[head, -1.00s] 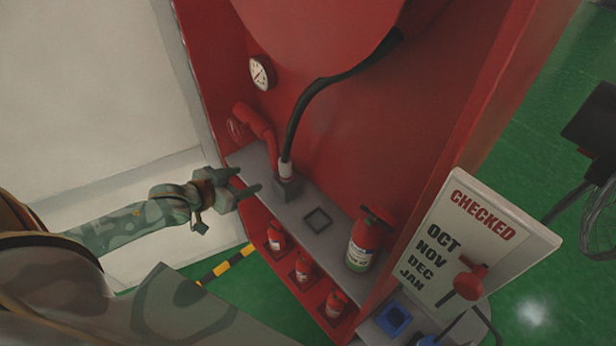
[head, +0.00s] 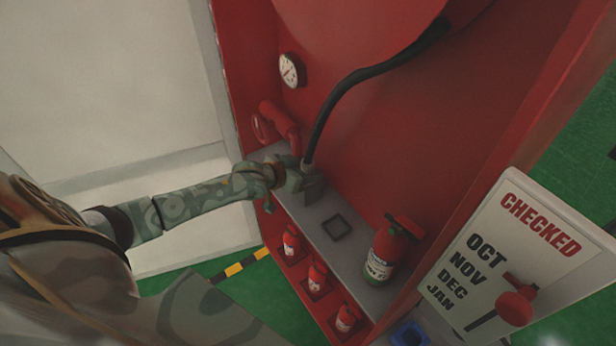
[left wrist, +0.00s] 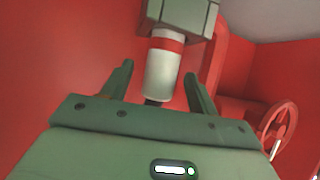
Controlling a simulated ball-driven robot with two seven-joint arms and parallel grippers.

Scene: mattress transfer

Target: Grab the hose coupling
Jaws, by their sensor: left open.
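The hose coupling (left wrist: 163,68) shows in the left wrist view as a white cylinder with a red band, against a grey-green block (left wrist: 180,16). In the head view the black hose (head: 330,106) runs down to the coupling, which my gripper mostly hides there. My left gripper (head: 294,178) is open at the grey block (head: 313,189) on the shelf. In the left wrist view the fingers of my left gripper (left wrist: 158,72) stand on either side of the coupling, with gaps visible on both sides. My right gripper is not in view.
A red pipe with a valve wheel (head: 263,127) stands close behind my left gripper. A gauge (head: 289,70) is on the red wall. A square socket (head: 337,227) and an extinguisher (head: 384,254) are farther right on the shelf. A CHECKED board (head: 505,260) stands at right.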

